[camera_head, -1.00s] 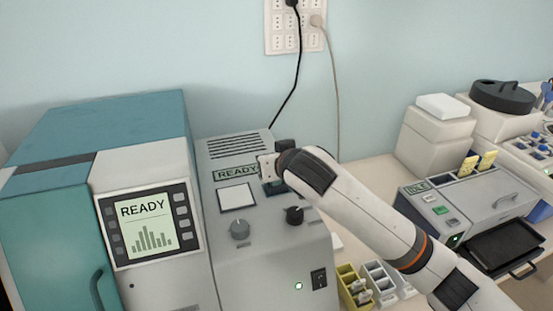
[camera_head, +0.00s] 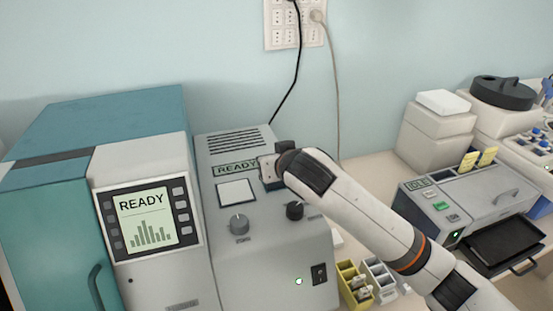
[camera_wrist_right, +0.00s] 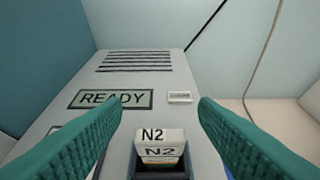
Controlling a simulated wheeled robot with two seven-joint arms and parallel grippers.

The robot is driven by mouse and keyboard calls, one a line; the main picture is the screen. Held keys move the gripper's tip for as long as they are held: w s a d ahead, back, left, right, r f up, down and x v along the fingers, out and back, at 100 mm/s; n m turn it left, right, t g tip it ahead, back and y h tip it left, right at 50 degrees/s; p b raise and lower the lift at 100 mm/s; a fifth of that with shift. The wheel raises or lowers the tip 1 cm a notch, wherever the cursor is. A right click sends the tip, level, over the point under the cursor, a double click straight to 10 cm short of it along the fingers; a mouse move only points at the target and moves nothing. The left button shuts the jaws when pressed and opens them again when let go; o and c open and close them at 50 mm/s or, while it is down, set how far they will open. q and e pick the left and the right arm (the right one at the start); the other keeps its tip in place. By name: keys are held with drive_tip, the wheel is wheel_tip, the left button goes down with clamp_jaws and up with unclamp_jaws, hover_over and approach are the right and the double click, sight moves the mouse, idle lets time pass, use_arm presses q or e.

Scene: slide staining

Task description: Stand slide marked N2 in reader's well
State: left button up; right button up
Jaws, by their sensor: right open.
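The slide marked N2 (camera_wrist_right: 160,136) stands upright in the dark well (camera_wrist_right: 136,162) of the grey reader (camera_wrist_right: 92,125), with its white label end above the rim. How deep it sits is hidden. My right gripper (camera_wrist_right: 160,105) is open, with its teal fingers apart on either side of the slide and clear space between. In the head view my right gripper (camera_head: 270,180) is over the top of the reader (camera_head: 262,240), by its READY sign, and the arm hides the well and slide. My left gripper is not in view.
A teal and white cabinet (camera_head: 142,270) with a READY screen stands left of the reader. A yellow rack (camera_head: 347,268) and a pale rack (camera_head: 376,270) sit at its right. An IDLE machine (camera_head: 425,205) with a black tray (camera_head: 500,245) stands farther right.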

drive_tip(key=shift+s, duration=0.1)
drive_tip(key=b+v, duration=0.2)
drive_tip(key=v, duration=1)
drive_tip(key=shift+b, duration=0.35)
